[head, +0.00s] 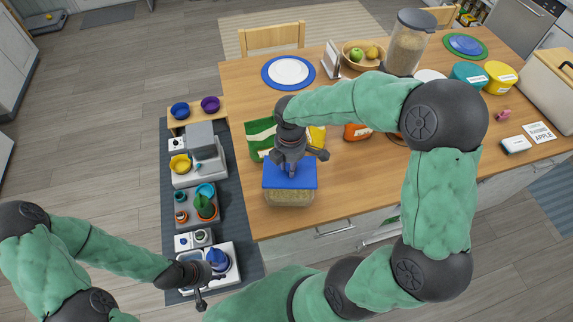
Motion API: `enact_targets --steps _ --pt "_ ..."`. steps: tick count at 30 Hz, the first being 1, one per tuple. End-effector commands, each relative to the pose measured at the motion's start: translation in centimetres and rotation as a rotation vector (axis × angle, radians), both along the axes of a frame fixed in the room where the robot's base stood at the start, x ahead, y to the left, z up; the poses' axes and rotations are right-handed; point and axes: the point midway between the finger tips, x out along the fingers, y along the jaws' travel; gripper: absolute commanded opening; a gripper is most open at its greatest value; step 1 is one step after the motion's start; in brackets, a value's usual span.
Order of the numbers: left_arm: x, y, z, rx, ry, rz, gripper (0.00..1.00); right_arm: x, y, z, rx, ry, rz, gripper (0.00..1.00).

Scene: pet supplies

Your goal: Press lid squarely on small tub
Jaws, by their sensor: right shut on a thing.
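A small clear tub (289,199) with pale contents stands on the wooden table near its front-left corner. A blue lid (277,176) lies over the tub's top, looking roughly level; I cannot tell whether its rim is fully seated all round. My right gripper (292,172) points down from above, shut on the blue lid near its middle, and hides part of it. My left gripper (208,282) is low at the left, away from the tub, over the items beside the table; its fingers are too small to read.
A green bag (260,137) stands just behind the tub. Orange items, a tall canister (409,42), teal and yellow tubs (500,77) and a large bin (549,78) stand farther right. Bowls and trays line the grey mat (233,225) left of the table.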

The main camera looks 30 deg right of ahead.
Motion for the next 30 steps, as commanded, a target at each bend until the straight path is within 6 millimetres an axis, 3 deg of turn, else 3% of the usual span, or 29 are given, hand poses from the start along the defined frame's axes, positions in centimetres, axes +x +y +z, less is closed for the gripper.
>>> enact_targets --steps 11,30 --pt "0.0 0.0 -0.2 0.000 0.000 0.000 0.40 0.0 0.0 -0.5 0.000 0.000 0.001 0.00" --pt "0.0 0.0 -3.6 0.000 0.000 0.000 0.40 0.0 0.0 -5.5 0.000 0.001 0.001 0.00"
